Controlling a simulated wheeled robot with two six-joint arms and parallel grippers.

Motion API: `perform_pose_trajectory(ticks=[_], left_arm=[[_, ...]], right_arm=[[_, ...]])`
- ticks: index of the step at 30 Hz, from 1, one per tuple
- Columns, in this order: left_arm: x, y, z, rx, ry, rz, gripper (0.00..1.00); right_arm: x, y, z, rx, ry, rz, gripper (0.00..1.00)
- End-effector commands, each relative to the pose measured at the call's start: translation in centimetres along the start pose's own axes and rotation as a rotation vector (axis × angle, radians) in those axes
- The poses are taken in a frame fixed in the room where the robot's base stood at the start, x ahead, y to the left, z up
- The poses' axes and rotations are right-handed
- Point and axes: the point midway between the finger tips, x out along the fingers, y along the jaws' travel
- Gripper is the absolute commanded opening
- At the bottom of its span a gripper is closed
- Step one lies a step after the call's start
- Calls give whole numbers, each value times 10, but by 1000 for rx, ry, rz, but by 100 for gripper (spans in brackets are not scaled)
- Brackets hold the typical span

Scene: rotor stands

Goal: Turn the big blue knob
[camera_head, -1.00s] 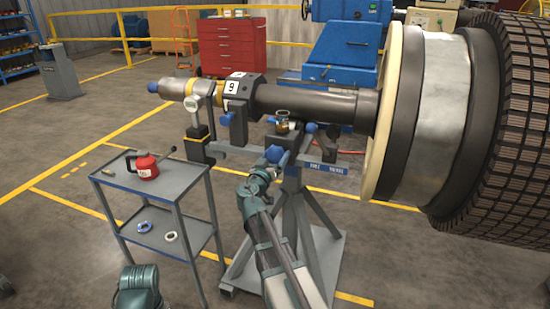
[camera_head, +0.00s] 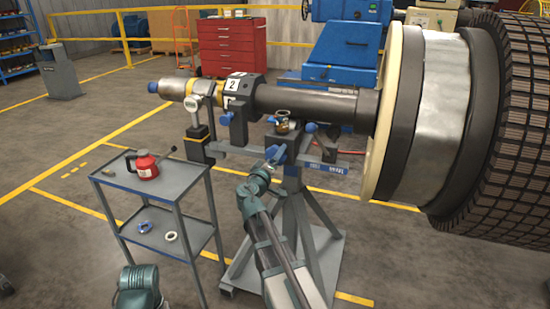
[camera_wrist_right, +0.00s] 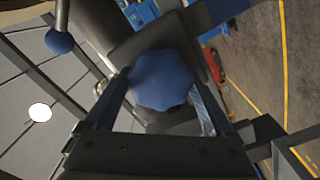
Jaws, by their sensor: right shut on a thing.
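The big blue knob (camera_wrist_right: 162,80) is lobed and sits between the two fingers of my right gripper (camera_wrist_right: 160,92) in the right wrist view. The fingers are shut on it from both sides. In the head view the knob (camera_head: 276,152) is small, on the front of the rotor stand (camera_head: 291,182), with my right gripper (camera_head: 270,163) reaching up to it from below. The shaft (camera_head: 305,102) lies across the stand, and its black collar (camera_head: 241,84) shows a white label with a 2. My left gripper is not in view.
A smaller blue ball knob (camera_wrist_right: 59,41) on a rod is close by at the upper left. A grey cart (camera_head: 160,192) with a red oil can (camera_head: 146,166) stands left. A large tyre-like wheel (camera_head: 510,120) fills the right.

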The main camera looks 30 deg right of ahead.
Motion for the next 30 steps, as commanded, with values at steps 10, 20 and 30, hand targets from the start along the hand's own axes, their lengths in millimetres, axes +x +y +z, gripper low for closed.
perform_pose_trajectory(ticks=[10, 20, 30], left_arm=[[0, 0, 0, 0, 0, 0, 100], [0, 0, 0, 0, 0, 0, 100], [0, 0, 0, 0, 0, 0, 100]], right_arm=[[0, 0, 0, -39, 0, -1, 33], [-1, 0, 0, -37, 0, -1, 99], [-6, 0, 0, -37, 1, -1, 100]])
